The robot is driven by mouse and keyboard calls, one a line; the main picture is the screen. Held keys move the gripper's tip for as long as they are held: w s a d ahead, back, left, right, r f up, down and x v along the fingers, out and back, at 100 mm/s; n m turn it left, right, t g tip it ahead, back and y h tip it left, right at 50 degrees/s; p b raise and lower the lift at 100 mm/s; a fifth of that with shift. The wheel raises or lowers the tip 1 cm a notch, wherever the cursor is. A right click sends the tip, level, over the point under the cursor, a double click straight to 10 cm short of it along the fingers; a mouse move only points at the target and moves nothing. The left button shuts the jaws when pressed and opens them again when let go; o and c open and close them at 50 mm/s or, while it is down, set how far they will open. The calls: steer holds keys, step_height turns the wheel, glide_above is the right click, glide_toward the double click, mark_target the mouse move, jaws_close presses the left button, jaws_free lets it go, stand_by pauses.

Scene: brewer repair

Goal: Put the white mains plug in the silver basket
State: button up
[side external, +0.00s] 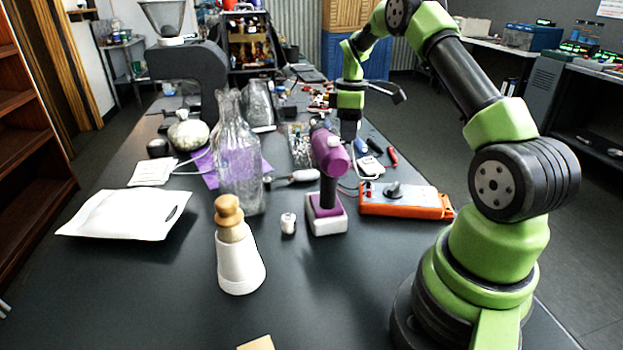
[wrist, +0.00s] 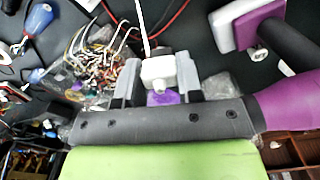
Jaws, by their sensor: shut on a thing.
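The white mains plug (wrist: 158,72) is between the fingers of my gripper (wrist: 158,80) in the wrist view. The gripper is shut on it, and a pale cord runs up from it. The silver basket (side external: 300,150) stands on the table in the side view, behind and left of the purple drill. In the wrist view the basket, with a tangle of wires in it (wrist: 100,68), lies just left of my gripper. In the side view the drill hides my fingertips and the plug.
The purple drill (side external: 329,155) stands upright close in front of my gripper. An orange-and-white power box (side external: 405,202) lies to the right. A clear glass bottle (side external: 237,160) stands left of the basket. The front of the table is mostly clear around a white bottle with a wooden top (side external: 239,262).

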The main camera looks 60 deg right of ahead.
steer(key=shift+m, duration=0.6)
steer(key=w+a+r, duration=0.1)
steer(key=a+r, duration=0.1)
steer(key=r, duration=0.1)
steer(key=a+r, duration=0.3)
steer(key=w+a+r, duration=0.1)
steer(key=a+r, duration=0.2)
steer(key=shift+w, duration=0.35)
steer(key=s+a+r+n, duration=0.15)
steer(key=s+a, duration=0.25)
steer(key=a, duration=0.9)
steer(key=s+a+r+n, duration=0.1)
steer(key=s+a+n, duration=0.15)
steer(key=a, duration=1.05)
steer(key=s+a+r+n, duration=0.15)
steer(key=s+a, duration=0.25)
steer(key=a, duration=1)
step_height(320, 180, down, 25)
steer(key=shift+r, duration=0.1)
steer(key=shift+d, duration=0.1)
